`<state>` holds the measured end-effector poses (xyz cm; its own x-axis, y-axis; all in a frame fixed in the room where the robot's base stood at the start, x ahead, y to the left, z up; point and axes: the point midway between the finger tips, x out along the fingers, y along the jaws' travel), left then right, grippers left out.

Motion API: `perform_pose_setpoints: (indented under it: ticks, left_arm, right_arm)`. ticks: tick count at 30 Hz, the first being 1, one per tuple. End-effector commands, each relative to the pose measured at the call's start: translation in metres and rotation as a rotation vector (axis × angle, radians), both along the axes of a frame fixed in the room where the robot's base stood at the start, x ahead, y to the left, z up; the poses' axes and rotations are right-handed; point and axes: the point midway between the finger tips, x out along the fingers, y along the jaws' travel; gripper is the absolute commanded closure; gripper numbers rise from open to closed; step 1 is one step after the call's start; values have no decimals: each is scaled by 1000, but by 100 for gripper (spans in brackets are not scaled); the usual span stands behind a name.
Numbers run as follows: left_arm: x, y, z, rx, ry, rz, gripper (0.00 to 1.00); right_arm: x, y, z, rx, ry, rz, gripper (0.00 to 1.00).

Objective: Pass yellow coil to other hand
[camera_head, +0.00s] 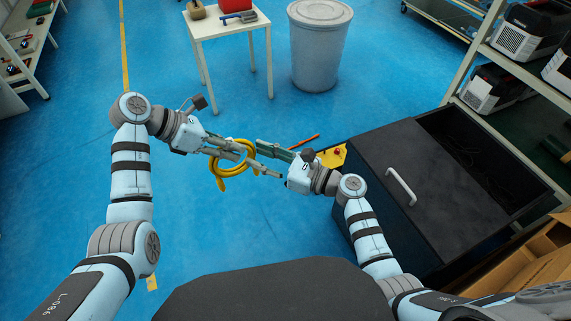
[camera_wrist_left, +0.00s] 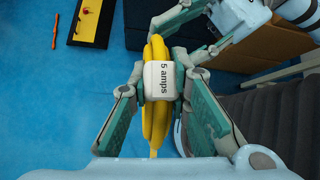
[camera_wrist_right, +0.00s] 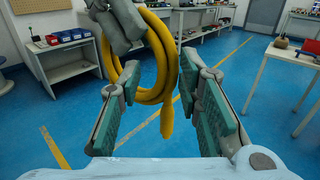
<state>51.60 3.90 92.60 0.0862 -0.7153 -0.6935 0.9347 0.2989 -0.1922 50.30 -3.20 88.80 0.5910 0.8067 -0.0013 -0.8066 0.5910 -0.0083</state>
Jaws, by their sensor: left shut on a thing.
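The yellow coil (camera_head: 221,171) is held in the air in front of me between my two hands. My left gripper (camera_head: 241,153) is shut on it. In the left wrist view the coil (camera_wrist_left: 158,45) stands upright between the fingers, with a white band reading "5 amps" (camera_wrist_left: 164,82). My right gripper (camera_head: 264,160) faces the coil from the right. In the right wrist view its fingers (camera_wrist_right: 158,88) are spread wide, with the coil (camera_wrist_right: 167,118) showing between and beyond them. I cannot tell whether the right fingers touch it.
A dark cabinet (camera_head: 384,206) with a light handle stands close by my right arm. A grey bin (camera_head: 318,55) and a white table (camera_head: 233,28) stand farther off. A yellow panel (camera_head: 332,156) lies beyond the right gripper. Blue floor is open at left.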

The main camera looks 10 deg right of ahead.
Motion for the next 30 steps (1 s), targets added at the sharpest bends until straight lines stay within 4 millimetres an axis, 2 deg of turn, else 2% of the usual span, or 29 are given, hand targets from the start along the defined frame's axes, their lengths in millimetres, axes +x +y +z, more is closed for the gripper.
perform_pose_setpoints:
  ticks: [4,12,13,19,25,26,30]
  left_arm:
    - [0,0,0,-1,-1,-1,100]
    - [0,0,0,-1,-1,-1,100]
    - [0,0,0,-1,-1,-1,100]
    - [1,0,0,-1,-2,2,100]
    - [1,-1,1,-2,-4,4,100]
    - [1,-1,1,-2,-4,4,78]
    - [1,-1,1,-2,-3,3,59]
  right_arm:
    - [12,16,0,1,1,0,68]
    - [14,19,0,1,1,0,68]
    - [14,19,0,1,1,0,70]
    - [14,20,0,2,1,1,100]
    - [13,21,1,5,0,6,100]
    - [13,21,1,6,0,6,100]
    - [13,21,1,5,0,4,100]
